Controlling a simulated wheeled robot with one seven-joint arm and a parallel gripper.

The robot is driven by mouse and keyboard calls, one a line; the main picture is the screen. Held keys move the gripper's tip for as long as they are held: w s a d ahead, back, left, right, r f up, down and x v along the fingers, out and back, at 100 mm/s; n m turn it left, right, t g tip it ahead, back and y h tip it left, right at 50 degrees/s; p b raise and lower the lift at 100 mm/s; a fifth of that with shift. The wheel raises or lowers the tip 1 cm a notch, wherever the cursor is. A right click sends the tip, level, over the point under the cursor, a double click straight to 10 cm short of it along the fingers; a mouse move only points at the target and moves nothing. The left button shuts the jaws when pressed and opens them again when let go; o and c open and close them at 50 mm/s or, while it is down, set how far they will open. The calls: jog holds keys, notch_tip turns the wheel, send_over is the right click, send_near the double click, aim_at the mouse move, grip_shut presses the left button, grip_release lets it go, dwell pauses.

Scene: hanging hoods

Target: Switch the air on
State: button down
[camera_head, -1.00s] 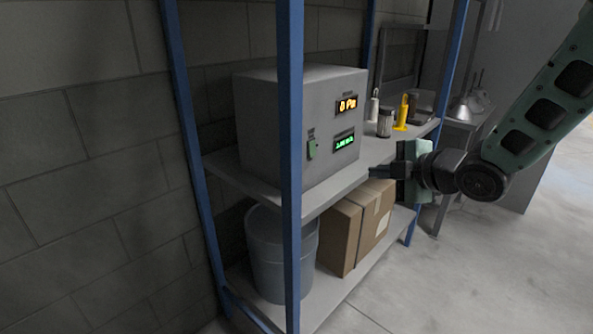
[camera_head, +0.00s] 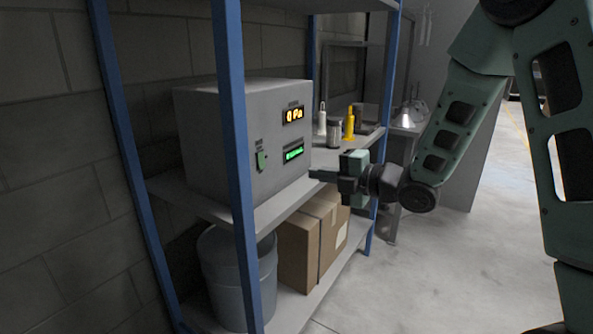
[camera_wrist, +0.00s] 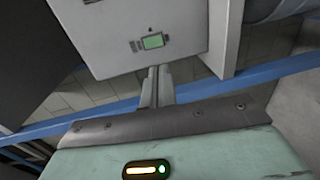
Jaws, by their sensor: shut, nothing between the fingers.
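A grey control box (camera_head: 215,140) stands on the upper shelf in the head view. Its front has an amber display (camera_head: 293,115) reading in Pa, a green display (camera_head: 293,153) below it, and a small green switch (camera_head: 262,160) to the left. My gripper (camera_head: 312,174) is shut and empty, close to the box's lower right edge in the picture; I cannot tell the exact gap. In the wrist view the shut fingers (camera_wrist: 155,72) point at a pale panel (camera_wrist: 110,25) with a green rectangle (camera_wrist: 153,41); I cannot tell whether that is switch or display.
A blue shelf post (camera_head: 236,170) stands in front of the box. A bucket (camera_head: 235,275) and cardboard boxes (camera_head: 300,250) are on the lower shelf. Open floor lies to the right.

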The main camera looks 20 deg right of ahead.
aim_at(263, 166)
jog(key=p+x, duration=0.2)
jog(key=x, duration=1)
jog(key=shift+w+a+p, duration=0.2)
jog(key=shift+w+p, duration=0.1)
jog(key=shift+p, duration=0.1)
jog(key=shift+w+a, duration=0.1)
jog(key=shift+w, duration=0.05)
jog(key=shift+f, duration=0.15)
jog(key=shift+w+a+b, duration=0.1)
jog(key=shift+w+b, duration=0.05)
jog(key=shift+b, duration=0.75)
